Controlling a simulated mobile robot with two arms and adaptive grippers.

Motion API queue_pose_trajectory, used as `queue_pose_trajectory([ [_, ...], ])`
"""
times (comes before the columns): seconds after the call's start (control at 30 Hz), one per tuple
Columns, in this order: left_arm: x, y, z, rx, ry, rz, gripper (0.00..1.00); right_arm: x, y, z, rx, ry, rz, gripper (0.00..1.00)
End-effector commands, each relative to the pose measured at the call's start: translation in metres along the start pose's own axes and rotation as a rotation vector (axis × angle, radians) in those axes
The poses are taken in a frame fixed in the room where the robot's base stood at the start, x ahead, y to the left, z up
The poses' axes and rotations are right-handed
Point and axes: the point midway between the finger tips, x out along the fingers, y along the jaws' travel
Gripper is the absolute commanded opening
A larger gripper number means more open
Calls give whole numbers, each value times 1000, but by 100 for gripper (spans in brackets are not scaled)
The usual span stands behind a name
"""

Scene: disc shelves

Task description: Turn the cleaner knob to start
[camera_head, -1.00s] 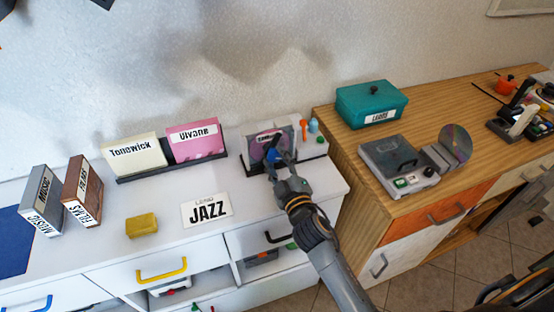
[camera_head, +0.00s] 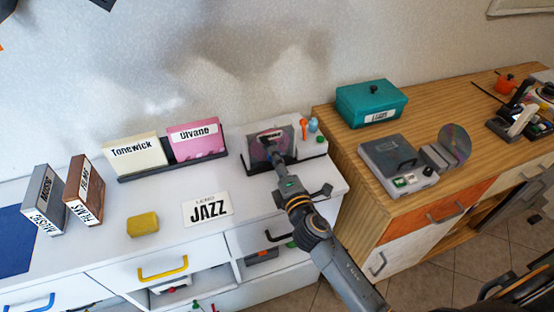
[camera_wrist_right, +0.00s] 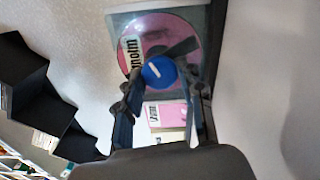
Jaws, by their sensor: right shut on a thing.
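The disc cleaner (camera_head: 253,160) stands upright at the back right of the white cabinet, with a pink disc (camera_head: 262,141) on its front. In the right wrist view the pink disc (camera_wrist_right: 140,28) fills the top, and the blue cleaner knob (camera_wrist_right: 158,73) with a white mark sits in front of it. My right gripper (camera_head: 276,152) reaches the cleaner's front and hides the knob in the head view. In the wrist view the fingers of my right gripper (camera_wrist_right: 160,84) are shut on the knob from both sides. My left gripper is not in view.
A rack with a cream Tonewick card (camera_head: 135,152) and a pink Ulvane card (camera_head: 195,142) stands left of the cleaner. Small bottles (camera_head: 312,125) stand on its right. A JAZZ card (camera_head: 208,208) and yellow block (camera_head: 142,224) lie in front. The wooden cabinet (camera_head: 340,140) adjoins.

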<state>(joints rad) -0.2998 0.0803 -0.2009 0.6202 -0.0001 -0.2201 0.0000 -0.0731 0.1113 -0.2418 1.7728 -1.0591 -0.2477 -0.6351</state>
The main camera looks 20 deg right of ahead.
Motion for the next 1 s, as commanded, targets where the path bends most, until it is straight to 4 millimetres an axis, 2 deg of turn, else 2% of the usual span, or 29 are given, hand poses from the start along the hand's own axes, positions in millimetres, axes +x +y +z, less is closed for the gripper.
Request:
queue_pose_trajectory([
  [1.0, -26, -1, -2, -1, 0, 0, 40, 0, -1, 0, -927, 3, -1, 6],
])
